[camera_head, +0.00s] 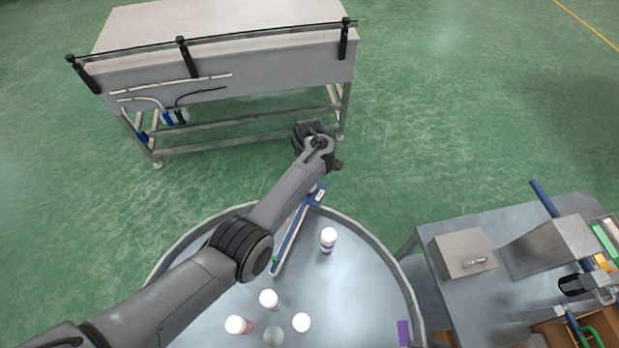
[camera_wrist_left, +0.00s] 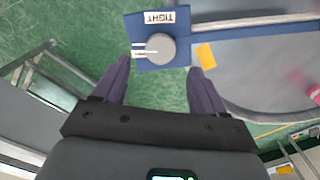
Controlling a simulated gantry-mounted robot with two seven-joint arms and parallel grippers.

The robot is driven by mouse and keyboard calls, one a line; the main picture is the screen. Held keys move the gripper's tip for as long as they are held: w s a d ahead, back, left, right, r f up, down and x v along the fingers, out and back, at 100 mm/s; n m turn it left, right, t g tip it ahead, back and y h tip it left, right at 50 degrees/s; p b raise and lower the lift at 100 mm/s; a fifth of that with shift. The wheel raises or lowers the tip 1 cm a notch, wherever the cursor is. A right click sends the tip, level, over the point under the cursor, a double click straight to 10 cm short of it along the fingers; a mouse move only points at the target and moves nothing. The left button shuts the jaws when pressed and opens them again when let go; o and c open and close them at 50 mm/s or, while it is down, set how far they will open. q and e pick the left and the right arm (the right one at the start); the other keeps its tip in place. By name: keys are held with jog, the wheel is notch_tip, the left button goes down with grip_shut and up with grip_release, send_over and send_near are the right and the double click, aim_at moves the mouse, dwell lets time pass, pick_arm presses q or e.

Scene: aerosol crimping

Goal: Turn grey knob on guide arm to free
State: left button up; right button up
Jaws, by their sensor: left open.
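The blue guide arm (camera_head: 289,238) reaches across the round table to its far rim in the head view. Its blue end plate also shows in the left wrist view (camera_wrist_left: 195,45), with a white label (camera_wrist_left: 158,17) reading TIGHT. The round grey knob (camera_wrist_left: 160,49) sits on this plate, beside short white marks. My left gripper (camera_wrist_left: 160,68) is open and empty, its two purple fingers on either side of the knob's line. The knob appears just beyond the fingertips; contact cannot be told. In the head view my left wrist hides the knob. My right gripper is not seen.
The round metal table (camera_head: 360,300) holds several white-capped containers, one (camera_head: 328,238) near the guide arm. A grey bench (camera_head: 230,50) with a black rail stands behind. A side table (camera_head: 440,240) with a metal box (camera_head: 464,253) and equipment stands at right. Green floor lies between.

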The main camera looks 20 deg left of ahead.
pick_arm(q)
jog(key=shift+r+p, duration=0.4)
jog(key=shift+r, duration=2.2)
